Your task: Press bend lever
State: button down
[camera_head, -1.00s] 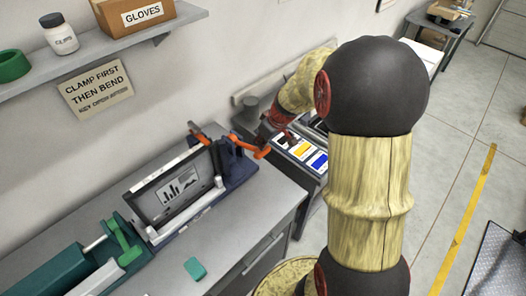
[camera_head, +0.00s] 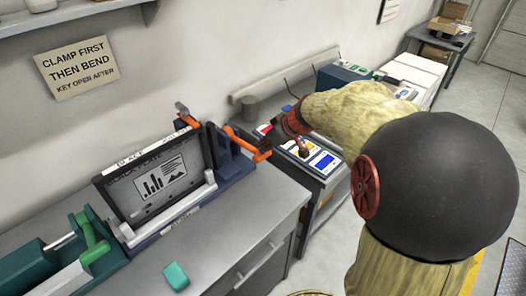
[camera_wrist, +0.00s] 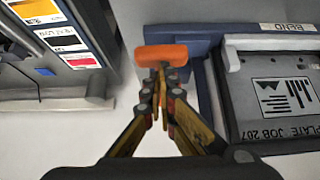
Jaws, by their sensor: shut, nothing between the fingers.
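The bending unit holds a dark plate marked with a black chart (camera_head: 158,178). An orange lever (camera_head: 244,141) sticks out from its blue right end. In the wrist view an orange handle (camera_wrist: 161,54) lies just beyond my shut fingertips (camera_wrist: 162,78); I cannot tell whether they touch it. A "BEND" label (camera_wrist: 288,27) is beside it on the unit. A second orange lever (camera_head: 188,119) stands at the unit's back.
A green device (camera_head: 75,248) stands left of the unit, and a small green block (camera_head: 176,276) lies on the grey bench. A side counter with colour-marked panels (camera_head: 318,158) is right of the lever. A wall sign (camera_head: 76,65) reads "CLAMP FIRST THEN BEND".

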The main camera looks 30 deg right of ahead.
aim_at(266, 156)
jog(key=shift+s+d+f+b, duration=0.1)
jog(key=shift+s+f+b, duration=0.15)
jog(key=shift+f+b, duration=0.95)
jog(key=shift+s+f+b, duration=0.2)
jog(key=shift+f+b, duration=0.65)
jog(key=shift+b, duration=0.65)
jog(key=shift+s+f+b, duration=0.15)
jog(key=shift+f+b, duration=1.3)
jog(key=shift+b, duration=0.45)
